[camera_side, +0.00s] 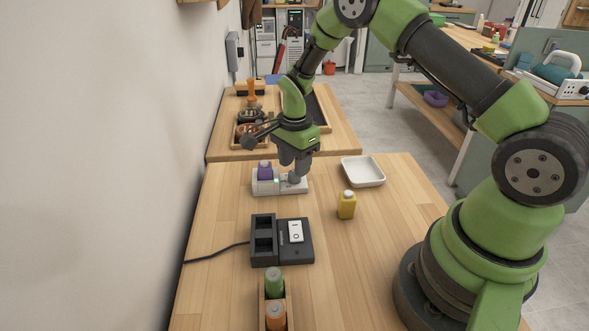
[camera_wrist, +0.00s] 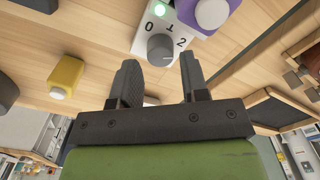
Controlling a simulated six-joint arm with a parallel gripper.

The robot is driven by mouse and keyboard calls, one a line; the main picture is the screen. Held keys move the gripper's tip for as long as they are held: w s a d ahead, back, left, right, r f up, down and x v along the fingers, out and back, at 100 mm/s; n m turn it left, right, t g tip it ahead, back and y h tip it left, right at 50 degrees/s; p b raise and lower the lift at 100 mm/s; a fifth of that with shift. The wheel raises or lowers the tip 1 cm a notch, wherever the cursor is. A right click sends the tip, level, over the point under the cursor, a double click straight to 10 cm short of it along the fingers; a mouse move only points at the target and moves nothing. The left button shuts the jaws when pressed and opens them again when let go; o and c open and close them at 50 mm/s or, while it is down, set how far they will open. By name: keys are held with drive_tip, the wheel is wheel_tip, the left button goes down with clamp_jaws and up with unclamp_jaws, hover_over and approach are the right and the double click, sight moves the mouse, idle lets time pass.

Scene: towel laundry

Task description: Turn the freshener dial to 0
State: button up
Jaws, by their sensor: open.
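The freshener is a white unit (camera_side: 264,187) near the back of the front table, with a purple bottle (camera_side: 265,168) standing in it. In the wrist view its white face (camera_wrist: 148,38) carries the marks 0, 1 and 2 around a grey dial (camera_wrist: 160,47), and a green light is lit. I cannot clearly read which mark the dial points to. My gripper (camera_wrist: 160,62) is open, its fingers on either side of the dial's near side with nothing between them. In the side view my gripper (camera_side: 293,177) hangs over the freshener's right end and hides the dial.
A yellow bottle (camera_side: 346,207) and a white tray (camera_side: 362,171) stand to the right. A black unit with a white switch (camera_side: 295,231) and a cable lies nearer. A wooden rack holds a green bottle (camera_side: 274,282) and an orange bottle (camera_side: 275,315). A wall runs along the left.

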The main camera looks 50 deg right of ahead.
drive_tip(key=shift+f, duration=1.15)
drive_tip(key=c, duration=0.6)
drive_tip(key=shift+c, duration=0.2)
